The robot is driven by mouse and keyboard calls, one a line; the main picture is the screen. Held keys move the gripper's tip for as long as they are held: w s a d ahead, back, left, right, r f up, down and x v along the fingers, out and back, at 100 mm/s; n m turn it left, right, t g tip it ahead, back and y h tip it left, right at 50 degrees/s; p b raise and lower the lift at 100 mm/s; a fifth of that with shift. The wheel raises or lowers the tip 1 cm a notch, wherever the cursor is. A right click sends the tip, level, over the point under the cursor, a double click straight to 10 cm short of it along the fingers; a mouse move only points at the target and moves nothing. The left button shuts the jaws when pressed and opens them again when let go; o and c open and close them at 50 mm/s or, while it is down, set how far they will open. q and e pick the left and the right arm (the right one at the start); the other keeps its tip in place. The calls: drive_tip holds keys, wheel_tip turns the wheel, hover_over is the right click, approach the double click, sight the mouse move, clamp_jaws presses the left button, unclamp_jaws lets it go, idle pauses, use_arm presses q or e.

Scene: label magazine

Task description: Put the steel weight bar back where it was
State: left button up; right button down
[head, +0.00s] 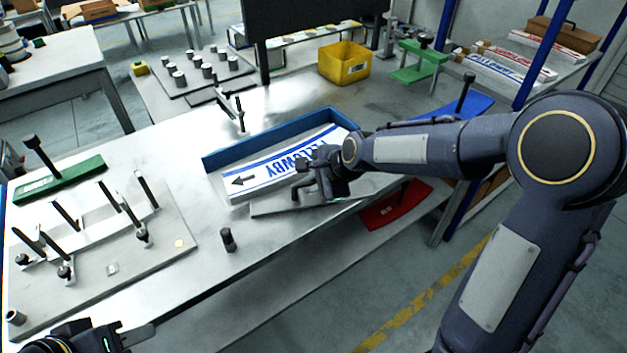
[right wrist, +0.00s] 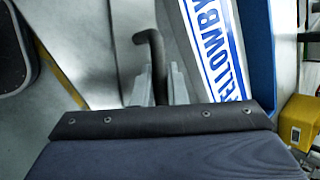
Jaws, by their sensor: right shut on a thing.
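The steel weight bar (head: 275,209) is a long, flat grey bar beside the near side of the blue-walled label magazine (head: 240,152). Whether it touches the table is unclear. My right gripper (head: 322,188) is over the bar, shut on its dark bent handle, which shows between the fingers in the right wrist view (right wrist: 155,60). White labels with blue lettering (head: 270,172) lie in the magazine, uncovered; they also show in the right wrist view (right wrist: 212,45). My left gripper (head: 130,338) is at the bottom left, partly cut off, away from the bar; its opening cannot be judged.
A fixture board with black clamps (head: 100,250) fills the table's left side. A small dark cylinder (head: 228,240) stands near the front edge. A red plate (head: 395,205) is right of the bar. A yellow bin (head: 344,64) stands behind the magazine.

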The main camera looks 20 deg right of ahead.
drive_tip(key=shift+w, duration=0.1)
drive_tip(key=c, duration=1.5)
unclamp_jaws()
drive_tip(key=shift+f, duration=0.1)
drive_tip(key=shift+o, duration=0.2)
drive_tip(key=shift+s+r, duration=0.2)
drive_tip(key=shift+r, duration=0.2)
drive_tip(key=v, duration=1.1)
drive_tip(key=s+d+f+n, duration=0.1)
drive_tip(key=s+n, duration=0.6)
drive_tip(key=s, duration=0.4)
drive_tip(key=s+d+f+n, duration=0.1)
drive_tip(key=s+f+n, duration=0.1)
drive_tip(key=s+n, duration=0.6)
drive_tip(key=s+p, duration=0.1)
drive_tip(key=s, duration=0.2)
drive_tip(key=shift+n+g, duration=0.3)
drive_tip(key=shift+s+d+f, duration=0.1)
drive_tip(key=shift+s+f, duration=0.05)
